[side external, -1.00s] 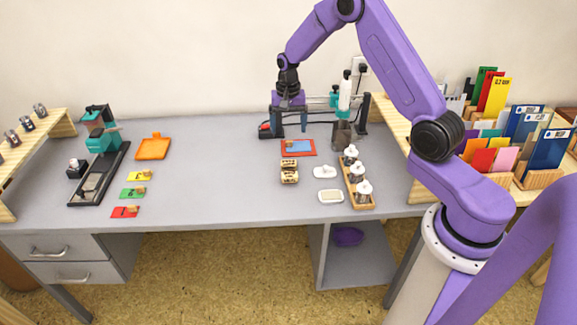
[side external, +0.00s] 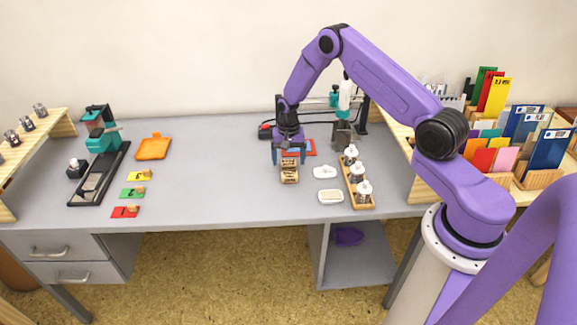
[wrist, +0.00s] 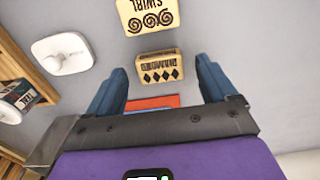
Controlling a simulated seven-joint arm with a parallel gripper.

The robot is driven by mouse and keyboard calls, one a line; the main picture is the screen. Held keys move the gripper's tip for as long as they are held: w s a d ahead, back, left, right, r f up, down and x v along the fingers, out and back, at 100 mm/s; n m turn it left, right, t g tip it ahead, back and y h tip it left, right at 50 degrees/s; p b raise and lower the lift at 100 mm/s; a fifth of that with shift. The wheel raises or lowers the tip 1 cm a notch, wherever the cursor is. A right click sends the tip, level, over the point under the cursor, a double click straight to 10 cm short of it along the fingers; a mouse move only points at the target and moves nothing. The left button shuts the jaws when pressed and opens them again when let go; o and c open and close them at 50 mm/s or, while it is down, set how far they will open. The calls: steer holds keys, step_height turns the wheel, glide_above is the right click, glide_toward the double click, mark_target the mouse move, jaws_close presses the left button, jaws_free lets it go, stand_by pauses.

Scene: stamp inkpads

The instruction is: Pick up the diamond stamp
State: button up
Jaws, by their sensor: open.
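The diamond stamp (wrist: 160,68) is a small wooden block with a row of black diamonds and upside-down lettering on the face I see in the wrist view. In the side view it is the farther of two small wooden blocks (side external: 289,166), partly hidden by my gripper. My gripper (side external: 289,160) is open and empty, pointing down, close to that block. In the wrist view its blue fingers stand to either side of the diamond stamp, with a gap on each side. I cannot tell the remaining height.
A swirl stamp (wrist: 150,17) sits just beside the diamond stamp, on the near side. A red-and-blue pad (side external: 311,147) lies behind. White pieces (side external: 325,172) and a wooden rack (side external: 372,204) of white-knobbed stampers stand to the right.

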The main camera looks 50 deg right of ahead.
steer(key=shift+f, duration=0.5)
steer(key=c, duration=1.1)
steer(key=shift+r, duration=0.15)
steer(key=shift+r, duration=0.55)
steer(key=s+a+r, duration=0.1)
steer(key=s+r, duration=0.3)
steer(key=s+a+r, duration=0.1)
steer(key=s+r, duration=0.2)
steer(key=s, duration=0.2)
steer(key=s+a+r, duration=0.1)
steer(key=s+r, duration=0.3)
steer(key=shift+s+r, duration=0.35)
